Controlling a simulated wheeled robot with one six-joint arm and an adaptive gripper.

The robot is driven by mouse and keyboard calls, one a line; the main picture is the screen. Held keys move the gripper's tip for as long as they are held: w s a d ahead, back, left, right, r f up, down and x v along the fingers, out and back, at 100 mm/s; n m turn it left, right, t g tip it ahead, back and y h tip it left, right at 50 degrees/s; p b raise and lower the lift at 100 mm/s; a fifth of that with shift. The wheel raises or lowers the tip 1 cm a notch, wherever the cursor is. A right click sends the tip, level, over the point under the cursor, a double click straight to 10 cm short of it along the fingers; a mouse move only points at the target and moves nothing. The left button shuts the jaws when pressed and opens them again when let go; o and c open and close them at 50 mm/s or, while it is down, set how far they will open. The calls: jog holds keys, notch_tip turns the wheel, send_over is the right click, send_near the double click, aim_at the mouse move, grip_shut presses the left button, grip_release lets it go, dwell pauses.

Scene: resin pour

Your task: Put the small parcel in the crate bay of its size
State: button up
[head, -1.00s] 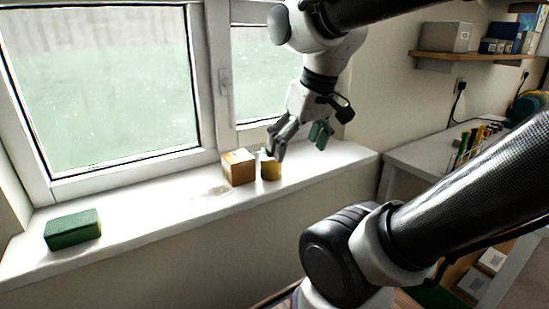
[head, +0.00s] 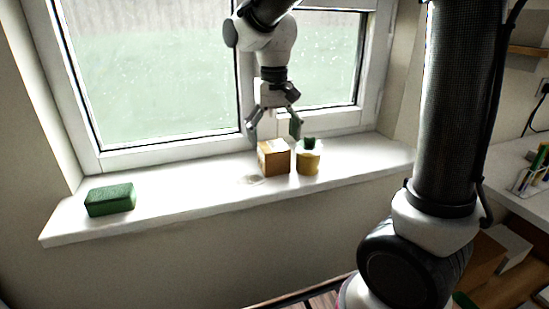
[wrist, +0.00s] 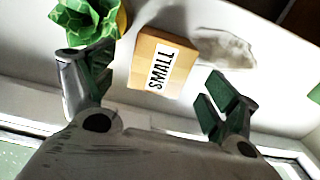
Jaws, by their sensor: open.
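The small parcel (head: 273,159) is a brown cardboard box on the white windowsill. In the wrist view the parcel (wrist: 146,62) shows a white label reading SMALL. My gripper (head: 273,130) is open above the parcel, its fingers spread to either side. In the wrist view the open fingers of my gripper (wrist: 155,95) frame the parcel, and I see no contact. The crate with its bays cannot be made out for certain; brown boxes at the lower right of the head view are partly hidden by my arm.
A yellow pot with a green plant (head: 308,160) stands close to the right of the parcel; the plant (wrist: 88,20) is near one finger. A green block (head: 110,199) lies at the sill's left. The window is right behind. A desk (head: 515,190) is at right.

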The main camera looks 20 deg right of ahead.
aim_at(274, 157)
jog(key=shift+f, duration=1.35)
jog(key=shift+s, duration=0.1)
jog(key=c, duration=1.2)
jog(key=shift+s, duration=0.1)
jog(key=shift+c, duration=0.7)
